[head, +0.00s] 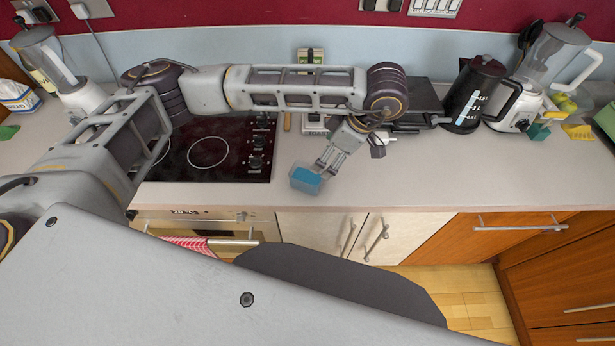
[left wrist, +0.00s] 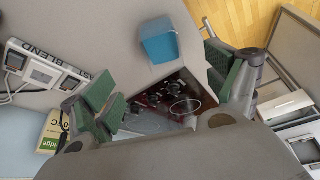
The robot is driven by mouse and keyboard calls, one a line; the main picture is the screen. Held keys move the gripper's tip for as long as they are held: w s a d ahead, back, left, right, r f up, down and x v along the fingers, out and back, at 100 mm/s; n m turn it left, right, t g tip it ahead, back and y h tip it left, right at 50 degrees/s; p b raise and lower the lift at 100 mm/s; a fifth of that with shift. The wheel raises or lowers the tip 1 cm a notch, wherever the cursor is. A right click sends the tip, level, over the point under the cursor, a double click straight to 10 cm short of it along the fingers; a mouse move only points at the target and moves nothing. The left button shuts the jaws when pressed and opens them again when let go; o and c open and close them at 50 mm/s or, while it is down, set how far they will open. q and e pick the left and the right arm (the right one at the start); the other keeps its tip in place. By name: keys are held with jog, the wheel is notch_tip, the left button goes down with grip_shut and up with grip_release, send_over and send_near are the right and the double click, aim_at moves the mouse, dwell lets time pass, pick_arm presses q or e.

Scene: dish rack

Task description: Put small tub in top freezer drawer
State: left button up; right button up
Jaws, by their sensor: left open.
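The small tub (head: 306,179), clear-sided with blue inside, sits on the worktop near its front edge, right of the hob. It also shows in the left wrist view (left wrist: 160,45), beyond my fingertips. My left gripper (head: 329,160) is just behind and right of the tub in the head view. In the left wrist view its green-padded fingers (left wrist: 168,88) are spread apart with nothing between them. I cannot tell whether a fingertip touches the tub. My right gripper is not in view. No top freezer drawer can be made out.
The black hob (head: 215,150) lies left of the tub. A black kettle (head: 474,95) and a blender (head: 540,75) stand at the back right. Wooden fronts (head: 485,232) are below the worktop at right. The worktop (head: 450,180) right of the tub is clear.

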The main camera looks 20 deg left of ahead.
pick_arm(q)
jog(key=shift+a, duration=0.1)
dwell(0.3)
send_near(308, 176)
jog(key=shift+s+a+f, duration=0.2)
jog(key=shift+s+f, duration=0.05)
jog(key=shift+s, duration=0.3)
jog(key=shift+s+a+f, duration=0.2)
jog(key=shift+s+f, duration=0.05)
jog(key=shift+s, duration=0.35)
jog(key=shift+a+f, duration=0.1)
jog(key=shift+f, duration=0.05)
jog(key=shift+x, duration=2.45)
jog(key=c, duration=1.4)
jog(key=shift+o, duration=0.2)
notch_tip(308, 176, up, 10)
jog(key=shift+p, duration=0.3)
